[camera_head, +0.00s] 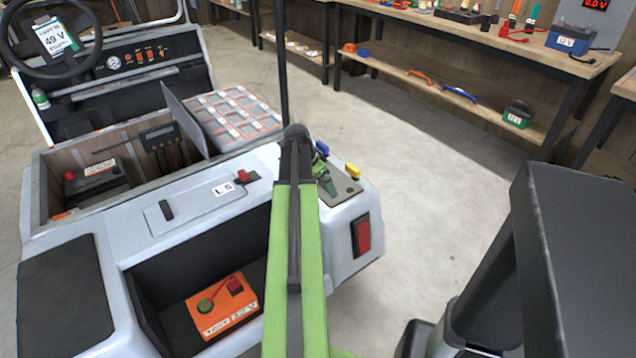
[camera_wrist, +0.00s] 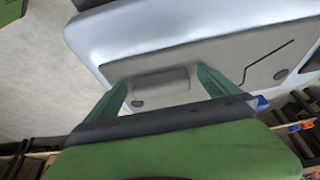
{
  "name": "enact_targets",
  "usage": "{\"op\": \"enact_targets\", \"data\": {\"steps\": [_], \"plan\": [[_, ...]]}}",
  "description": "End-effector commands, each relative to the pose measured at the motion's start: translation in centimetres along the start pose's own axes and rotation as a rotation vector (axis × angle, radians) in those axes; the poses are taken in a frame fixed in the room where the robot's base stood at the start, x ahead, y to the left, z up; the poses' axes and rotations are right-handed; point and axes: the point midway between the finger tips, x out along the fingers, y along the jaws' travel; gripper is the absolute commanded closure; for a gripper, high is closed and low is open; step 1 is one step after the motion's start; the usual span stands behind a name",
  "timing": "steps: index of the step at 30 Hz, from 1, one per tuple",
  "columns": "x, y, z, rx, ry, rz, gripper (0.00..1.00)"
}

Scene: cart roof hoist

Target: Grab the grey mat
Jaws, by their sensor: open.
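A flat dark grey mat-like panel (camera_head: 62,300) lies on the left rear corner of the white cart in the head view. It is the only thing there that looks like a mat. Beyond the fingers is a light grey panel (camera_wrist: 225,75) with a raised block, set in a white body. I cannot tell whether the dark panel is in the wrist view.
The white cart (camera_head: 200,195) has an open bay with an orange box (camera_head: 222,305). A segmented grey tray (camera_head: 232,118) and a steering wheel stand farther forward. A workbench (camera_head: 480,40) with tools and batteries runs along the back.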

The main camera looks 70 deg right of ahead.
Motion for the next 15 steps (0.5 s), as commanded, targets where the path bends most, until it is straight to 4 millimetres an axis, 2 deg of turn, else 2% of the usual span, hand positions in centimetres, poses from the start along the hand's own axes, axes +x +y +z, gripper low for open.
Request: {"op": "enact_targets", "data": {"steps": [4,15], "plan": [[-0.22,0.02,-0.08,0.000,0.000,0.000,0.03],[-0.22,0.02,-0.10,0.000,0.000,-0.001,0.51]]}}
